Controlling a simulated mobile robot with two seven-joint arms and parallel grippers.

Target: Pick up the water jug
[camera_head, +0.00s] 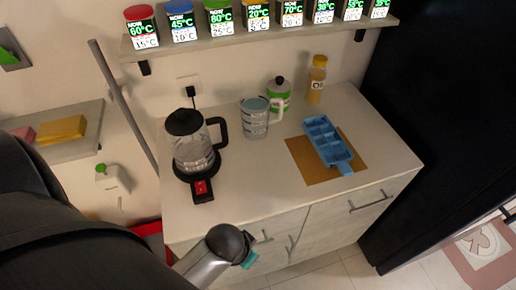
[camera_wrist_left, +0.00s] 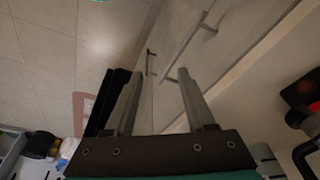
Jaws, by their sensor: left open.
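The water jug (camera_head: 254,120) is a clear measuring jug with grey markings and a pale handle on its right side. It stands upright on the countertop, behind and to the right of the black-and-glass kettle (camera_head: 192,150). My left arm reaches in low at the front of the counter, and the gripper's fingers are hidden in the head view. In the left wrist view my left gripper (camera_wrist_left: 160,103) is open with nothing between its fingers, facing cabinet fronts and floor. The jug is not recognisable there. My right gripper is not in view.
A blue ice tray (camera_head: 327,142) lies on a brown board (camera_head: 299,158) right of the jug. A green-and-white bottle (camera_head: 279,99) stands close behind the jug, and a yellow oil bottle (camera_head: 316,80) farther right. A shelf (camera_head: 228,42) of spice dispensers overhangs the back.

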